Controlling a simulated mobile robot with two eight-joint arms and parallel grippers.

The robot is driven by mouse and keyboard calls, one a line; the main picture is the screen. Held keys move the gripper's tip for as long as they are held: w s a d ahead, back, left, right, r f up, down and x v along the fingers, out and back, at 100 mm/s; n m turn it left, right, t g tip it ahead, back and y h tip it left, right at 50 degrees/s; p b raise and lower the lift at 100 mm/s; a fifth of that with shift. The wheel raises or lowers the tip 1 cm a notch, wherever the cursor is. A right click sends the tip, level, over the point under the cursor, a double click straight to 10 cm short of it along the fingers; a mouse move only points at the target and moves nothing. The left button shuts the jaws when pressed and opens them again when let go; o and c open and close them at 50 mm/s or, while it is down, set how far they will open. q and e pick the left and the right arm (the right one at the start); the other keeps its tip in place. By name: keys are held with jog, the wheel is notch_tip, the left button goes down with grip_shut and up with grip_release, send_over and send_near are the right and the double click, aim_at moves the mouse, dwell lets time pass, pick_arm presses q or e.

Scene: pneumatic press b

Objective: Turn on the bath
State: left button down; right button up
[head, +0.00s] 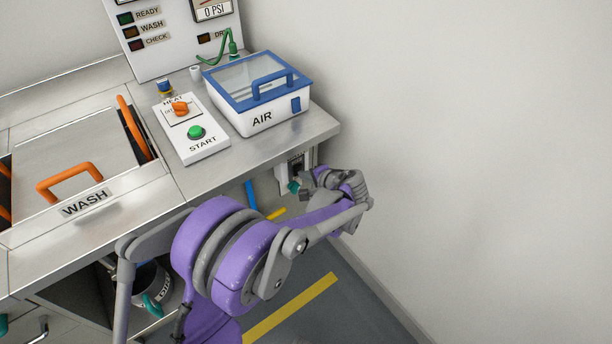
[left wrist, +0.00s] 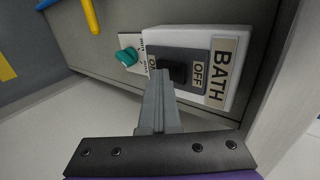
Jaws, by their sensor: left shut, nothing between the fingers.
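The white bath switch box (left wrist: 206,36) is mounted on a grey panel in the left wrist view, with a BATH label. A black switch (left wrist: 176,71) is at its middle, with an OFF label beside it and a partly hidden label on the other side. My left gripper (left wrist: 160,82) is shut and empty. Its fingertips are right at the black switch; whether they touch it I cannot tell. In the head view the box (head: 284,172) is on the bench's end, and my left gripper (head: 300,185) is beside it. My right gripper is out of view.
A teal knob (left wrist: 127,57) is beside the switch box. Above it on the bench are the AIR box (head: 262,120), the START panel (head: 196,145) and the WASH lid (head: 75,178). The wall (head: 470,150) is close on the right.

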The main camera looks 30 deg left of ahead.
pick_arm(q)
jog(key=shift+a+r, duration=0.1)
jog(key=shift+r, duration=0.05)
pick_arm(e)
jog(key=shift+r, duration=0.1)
pick_arm(q)
jog(key=shift+r+p, duration=0.6)
jog(key=shift+r, duration=0.1)
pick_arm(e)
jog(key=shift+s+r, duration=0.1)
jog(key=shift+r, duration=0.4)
